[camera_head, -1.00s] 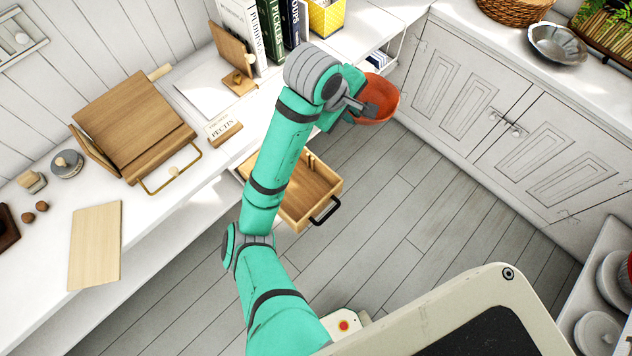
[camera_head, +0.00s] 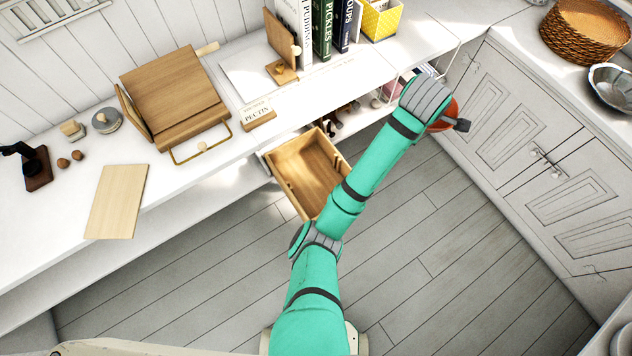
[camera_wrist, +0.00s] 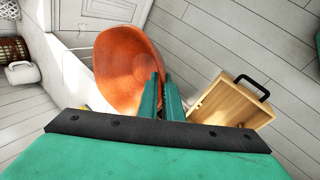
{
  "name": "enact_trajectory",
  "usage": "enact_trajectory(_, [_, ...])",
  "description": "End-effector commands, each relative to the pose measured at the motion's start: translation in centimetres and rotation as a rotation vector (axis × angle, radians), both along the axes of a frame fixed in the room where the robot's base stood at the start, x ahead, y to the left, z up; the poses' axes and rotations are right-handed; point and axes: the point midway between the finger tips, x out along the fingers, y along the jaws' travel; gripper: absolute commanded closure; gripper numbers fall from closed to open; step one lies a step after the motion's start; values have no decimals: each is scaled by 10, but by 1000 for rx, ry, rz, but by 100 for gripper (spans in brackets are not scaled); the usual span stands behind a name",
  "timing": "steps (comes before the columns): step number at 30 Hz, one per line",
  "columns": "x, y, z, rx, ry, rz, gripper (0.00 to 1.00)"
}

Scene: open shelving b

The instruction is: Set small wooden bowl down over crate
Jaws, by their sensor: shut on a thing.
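The small wooden bowl (camera_head: 446,112) is orange-red and mostly hidden behind my wrist in the head view. In the wrist view the bowl (camera_wrist: 125,62) fills the upper middle, tilted, its hollow facing the camera. My gripper (camera_wrist: 163,92) is shut on the bowl's rim, holding it in the air to the right of the counter's front. An open wooden box with a black handle, likely the crate (camera_head: 293,192), juts out below the counter edge. It also shows in the wrist view (camera_wrist: 228,103), right of the bowl and apart from it.
The white counter (camera_head: 60,215) carries a cutting board (camera_head: 116,201), a wooden stand (camera_head: 172,95) and several books (camera_head: 322,30). White cabinets (camera_head: 540,150) close off the right side. A white wire rack (camera_head: 438,72) is near the bowl. The grey floor is clear.

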Motion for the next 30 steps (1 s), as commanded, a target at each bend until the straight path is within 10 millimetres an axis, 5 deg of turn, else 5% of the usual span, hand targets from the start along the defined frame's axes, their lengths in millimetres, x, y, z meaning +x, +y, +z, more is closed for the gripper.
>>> enact_trajectory(1, [10,13,-26,-1,13,91,100])
enact_trajectory(8, [35,91,-128,0,10,438,100])
enact_trajectory(18, [2,206,-261,-1,1,758,100])
enact_trajectory(24, [-22,247,-301,-5,-5,836,100])
enact_trajectory(30, [-30,259,-323,-5,-4,856,100])
